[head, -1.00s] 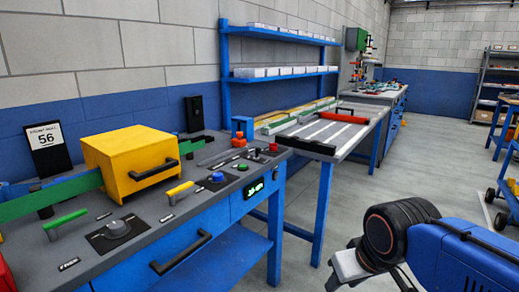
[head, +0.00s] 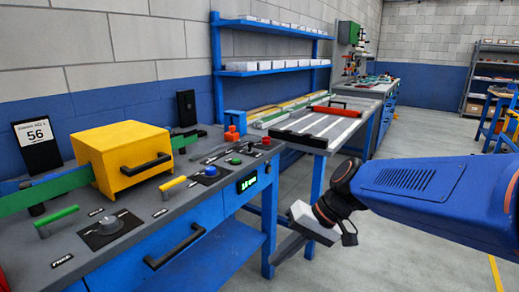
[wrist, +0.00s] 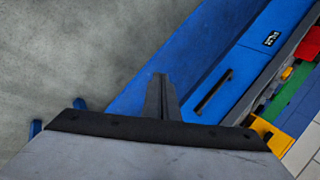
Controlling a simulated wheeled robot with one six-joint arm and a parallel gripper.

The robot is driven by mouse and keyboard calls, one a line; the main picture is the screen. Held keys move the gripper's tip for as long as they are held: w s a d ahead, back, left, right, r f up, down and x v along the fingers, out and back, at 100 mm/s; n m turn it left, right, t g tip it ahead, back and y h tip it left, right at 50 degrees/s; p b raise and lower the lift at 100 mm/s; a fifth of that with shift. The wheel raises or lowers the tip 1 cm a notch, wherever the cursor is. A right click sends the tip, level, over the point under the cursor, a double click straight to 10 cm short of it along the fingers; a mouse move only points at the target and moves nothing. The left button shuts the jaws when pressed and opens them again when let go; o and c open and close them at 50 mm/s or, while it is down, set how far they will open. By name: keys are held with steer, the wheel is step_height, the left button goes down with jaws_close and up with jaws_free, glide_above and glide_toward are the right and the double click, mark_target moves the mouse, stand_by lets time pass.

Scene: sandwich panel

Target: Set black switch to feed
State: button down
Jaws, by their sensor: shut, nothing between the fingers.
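The blue bench's grey top (head: 150,232) carries several controls. A grey rotary knob (head: 109,222) sits on a dark square plate at the near left. A blue knob (head: 210,171) sits further along, with a green button (head: 235,161) and a small red button (head: 266,140) past it. Small dark parts lie between them; I cannot tell which is the black switch, and the labels are too small to read. My gripper (head: 284,248) is shut and empty, to the right of the bench, apart from the controls. In the wrist view my gripper (wrist: 159,80) shows over the bench's blue front.
A yellow box (head: 118,160) with a black handle stands on the bench. Green (head: 60,220) and yellow (head: 172,183) handles stick up before it. A drawer handle (head: 175,248) juts from the front. A second table (head: 345,103) stands behind. Open floor (head: 420,145) lies to the right.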

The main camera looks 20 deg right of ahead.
mark_target(252, 144)
steer(key=w+r+m+t+y, duration=0.2)
steer(key=w+r+y, duration=0.1)
steer(key=w, duration=0.5)
steer(key=w+r+m+t+y, duration=0.1)
steer(key=w+r+t+y, duration=0.15)
steer(key=w, duration=0.65)
steer(key=w+d+r+m+t, duration=0.2)
steer(key=w+d+m+t, duration=0.3)
steer(key=w+d+t, duration=0.4)
steer(key=w+d, duration=0.6)
steer(key=w, duration=0.1)
steer(key=shift+d, duration=0.2)
steer(key=shift+r+y, duration=0.1)
steer(key=shift+y, duration=0.15)
steer(key=x, duration=1.4)
steer(key=shift+a, duration=0.1)
